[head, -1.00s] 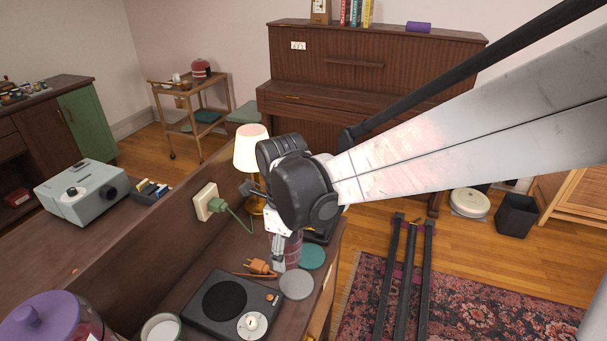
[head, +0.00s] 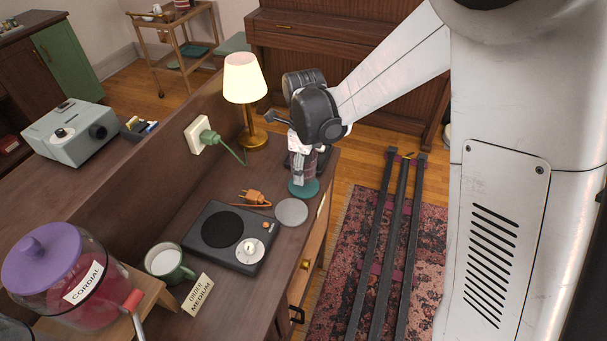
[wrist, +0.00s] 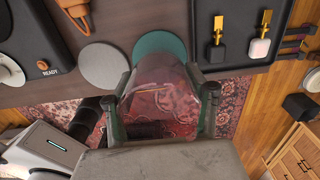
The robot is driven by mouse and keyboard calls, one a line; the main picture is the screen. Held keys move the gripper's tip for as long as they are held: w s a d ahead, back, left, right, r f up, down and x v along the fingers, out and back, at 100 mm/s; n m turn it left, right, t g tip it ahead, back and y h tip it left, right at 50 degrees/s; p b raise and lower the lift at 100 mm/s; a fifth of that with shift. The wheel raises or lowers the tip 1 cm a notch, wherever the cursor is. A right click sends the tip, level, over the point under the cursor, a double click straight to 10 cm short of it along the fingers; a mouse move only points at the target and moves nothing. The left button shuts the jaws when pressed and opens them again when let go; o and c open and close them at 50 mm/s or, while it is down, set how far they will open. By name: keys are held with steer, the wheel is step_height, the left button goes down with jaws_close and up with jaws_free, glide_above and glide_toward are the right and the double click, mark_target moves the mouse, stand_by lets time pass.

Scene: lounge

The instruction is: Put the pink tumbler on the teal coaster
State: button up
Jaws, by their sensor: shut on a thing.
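The pink tumbler (head: 311,166) is see-through and stands upright in my gripper (head: 301,176), partly hidden by a finger in the head view. My gripper (wrist: 160,80) is shut on the tumbler (wrist: 162,98) in the wrist view, one finger on each side. The teal coaster (head: 303,192) is a flat disc directly below the tumbler in the head view. In the wrist view the coaster (wrist: 160,42) shows beyond the tumbler, which overlaps its near edge. I cannot tell whether the tumbler's base touches it.
A grey coaster (head: 291,212) lies just in front of the teal one. An orange plug (head: 254,197), a black hot plate (head: 222,236) and a lit lamp (head: 245,80) stand nearby. The cabinet edge is close.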

steer(key=shift+f, duration=1.75)
steer(key=shift+f, duration=0.15)
steer(key=o, duration=1.4)
step_height(320, 180, up, 12)
steer(key=s+d+r+n+t, duration=0.3)
steer(key=s+d+r+n, duration=0.6)
steer(key=n, duration=0.1)
steer(key=s+d+n+t, duration=0.1)
steer(key=s+d+n, duration=0.1)
steer(key=s+n, duration=0.2)
steer(key=s+d+n+t, duration=0.1)
steer(key=s+d+n, duration=0.2)
steer(key=s+n, duration=0.1)
steer(key=s+d+r+n+t, duration=0.1)
steer(key=s+d+n+t, duration=0.1)
steer(key=s+n, duration=0.2)
steer(key=shift+s+d+r+n, duration=0.1)
steer(key=shift+s+d+n, duration=0.05)
steer(key=shift+d+n, duration=0.2)
